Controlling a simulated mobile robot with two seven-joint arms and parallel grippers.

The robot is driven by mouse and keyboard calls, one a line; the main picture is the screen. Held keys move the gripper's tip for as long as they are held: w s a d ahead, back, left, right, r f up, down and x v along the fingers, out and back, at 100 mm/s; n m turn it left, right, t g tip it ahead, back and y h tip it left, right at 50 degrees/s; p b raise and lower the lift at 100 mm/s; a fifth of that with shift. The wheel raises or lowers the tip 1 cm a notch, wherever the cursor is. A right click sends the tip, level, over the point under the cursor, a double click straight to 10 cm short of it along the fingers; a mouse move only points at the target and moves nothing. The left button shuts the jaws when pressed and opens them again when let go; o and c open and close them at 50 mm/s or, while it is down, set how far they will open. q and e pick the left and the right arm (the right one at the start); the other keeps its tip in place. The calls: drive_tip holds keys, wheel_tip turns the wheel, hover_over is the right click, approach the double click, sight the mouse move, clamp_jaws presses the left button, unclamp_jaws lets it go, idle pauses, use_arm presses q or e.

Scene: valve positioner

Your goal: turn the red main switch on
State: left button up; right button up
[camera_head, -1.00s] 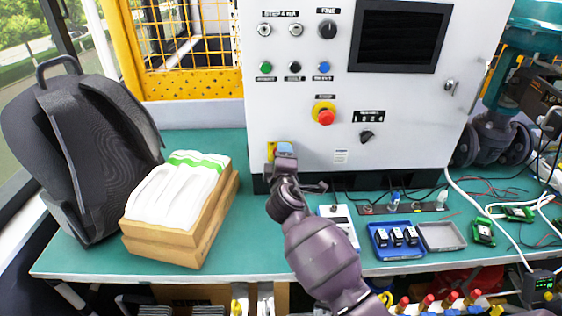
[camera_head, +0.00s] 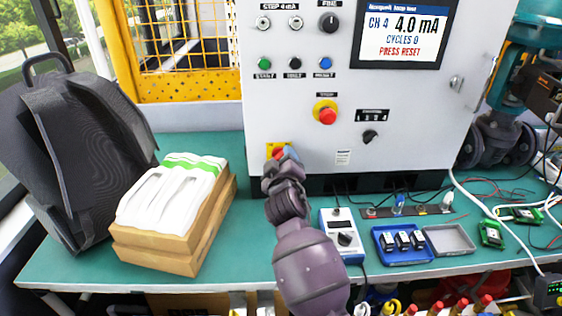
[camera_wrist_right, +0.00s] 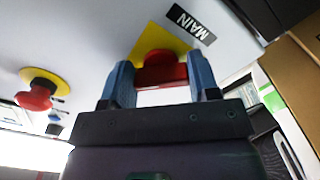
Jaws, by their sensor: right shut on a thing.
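The red main switch (camera_head: 279,152) sits on a yellow plate low on the left of the white cabinet front (camera_head: 420,120). My right gripper (camera_head: 284,160) is at the switch and partly hides it. In the right wrist view, the blue fingers of the right gripper (camera_wrist_right: 160,78) stand on either side of the red handle of the main switch (camera_wrist_right: 162,74) and are shut on it. The MAIN label (camera_wrist_right: 190,22) is beside the yellow plate. The cabinet screen (camera_head: 402,35) is lit and reads CH 4, 4.0 mA, CYCLES 0, PRESS RESET. My left gripper is out of view.
A red stop button (camera_head: 326,115) and a black selector knob (camera_head: 370,136) are on the cabinet to the right. A cardboard box (camera_head: 190,240) of white items and a black backpack (camera_head: 80,150) stand left. A meter (camera_head: 341,236) and a blue tray (camera_head: 402,258) lie right of my arm.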

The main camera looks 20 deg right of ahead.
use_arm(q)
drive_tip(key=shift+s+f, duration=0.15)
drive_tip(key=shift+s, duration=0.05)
use_arm(e)
drive_tip(key=o, duration=0.9)
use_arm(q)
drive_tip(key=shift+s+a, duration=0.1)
use_arm(e)
drive_tip(key=shift+s, duration=0.2)
